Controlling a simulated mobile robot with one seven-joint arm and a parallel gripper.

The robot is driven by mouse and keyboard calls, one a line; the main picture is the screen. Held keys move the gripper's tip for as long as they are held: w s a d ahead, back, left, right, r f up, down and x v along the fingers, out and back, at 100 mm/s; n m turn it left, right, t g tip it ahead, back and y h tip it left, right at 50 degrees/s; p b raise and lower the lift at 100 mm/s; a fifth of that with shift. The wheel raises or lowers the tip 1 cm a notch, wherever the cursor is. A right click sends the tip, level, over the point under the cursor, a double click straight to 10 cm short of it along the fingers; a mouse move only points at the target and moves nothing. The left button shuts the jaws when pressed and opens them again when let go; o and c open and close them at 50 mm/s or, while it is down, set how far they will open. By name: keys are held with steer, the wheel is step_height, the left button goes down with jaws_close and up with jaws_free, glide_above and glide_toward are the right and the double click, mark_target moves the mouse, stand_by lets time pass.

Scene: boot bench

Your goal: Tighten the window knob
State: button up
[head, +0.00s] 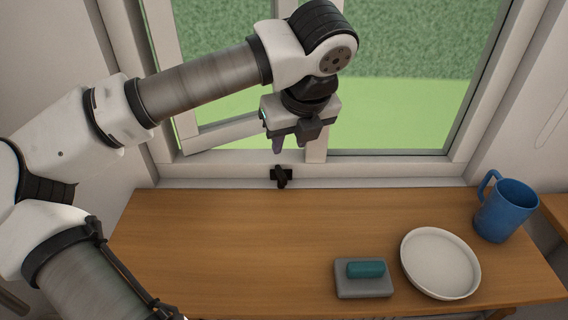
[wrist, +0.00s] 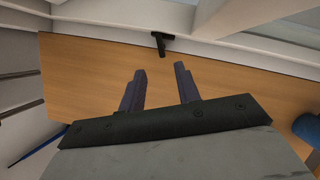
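The window knob (head: 281,176) is small and black, on the white lower window frame just behind the table. It also shows in the wrist view (wrist: 161,42), ahead of the fingertips, with its handle part pointing toward my gripper. My gripper (head: 292,143) hangs above the knob in the head view, fingers downward. In the wrist view its two dark fingers (wrist: 160,70) are apart with nothing between them. The gripper does not touch the knob. The left window sash (head: 235,132) sits at an angle to the frame.
A wooden table (head: 230,240) lies before the window, its left and middle clear. At its right are a grey block with a teal top piece (head: 366,269), a white plate (head: 440,262) and a blue mug (head: 505,210). The mug partly shows in the wrist view (wrist: 308,128).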

mark_target(281, 171)
steer(key=p+x, duration=0.2)
steer(key=x, duration=0.9)
steer(key=shift+f, duration=0.1)
jaws_close()
